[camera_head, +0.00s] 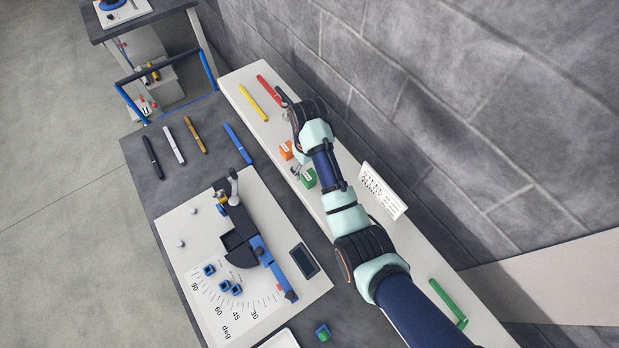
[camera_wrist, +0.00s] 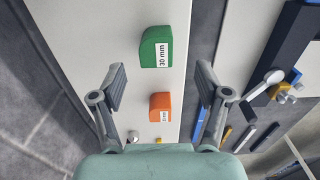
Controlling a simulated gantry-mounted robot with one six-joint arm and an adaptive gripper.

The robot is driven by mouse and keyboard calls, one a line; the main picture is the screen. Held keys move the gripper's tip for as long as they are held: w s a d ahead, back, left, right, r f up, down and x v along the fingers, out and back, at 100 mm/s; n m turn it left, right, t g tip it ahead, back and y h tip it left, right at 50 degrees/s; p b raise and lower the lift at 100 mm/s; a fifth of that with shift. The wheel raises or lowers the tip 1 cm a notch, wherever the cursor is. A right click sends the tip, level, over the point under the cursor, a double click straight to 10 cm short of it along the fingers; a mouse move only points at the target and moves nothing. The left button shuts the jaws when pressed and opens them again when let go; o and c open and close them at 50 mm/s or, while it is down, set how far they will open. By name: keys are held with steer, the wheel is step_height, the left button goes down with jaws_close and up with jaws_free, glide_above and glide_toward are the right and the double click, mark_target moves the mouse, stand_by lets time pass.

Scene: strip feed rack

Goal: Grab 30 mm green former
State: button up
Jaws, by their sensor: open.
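The green former (camera_wrist: 155,48) carries a "30 mm" label and stands on the white shelf in the wrist view. It also shows in the head view (camera_head: 309,179), beside my arm. An orange former (camera_wrist: 159,106) with a smaller label stands on the same shelf, nearer my gripper; the head view shows it too (camera_head: 286,150). My gripper (camera_wrist: 158,80) is open and empty, with its two fingers spread wide. In the wrist view the orange former lies between the fingers' lines and the green one lies beyond the fingertips. Neither former is touched as far as I can see.
The white shelf (camera_head: 238,84) runs along the grey block wall, with a yellow strip (camera_head: 253,103), a red strip (camera_head: 269,90) and a standing sign (camera_head: 382,190). A bending fixture (camera_head: 245,235) on a white board stands on the dark table. Several strips lie farther left.

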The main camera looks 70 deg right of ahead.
mark_target(310, 176)
steer(key=f, duration=0.5)
steer(key=shift+s+d+b, duration=0.1)
steer(key=shift+d+b, duration=0.15)
steer(key=shift+b, duration=0.1)
steer(key=c, duration=1.4)
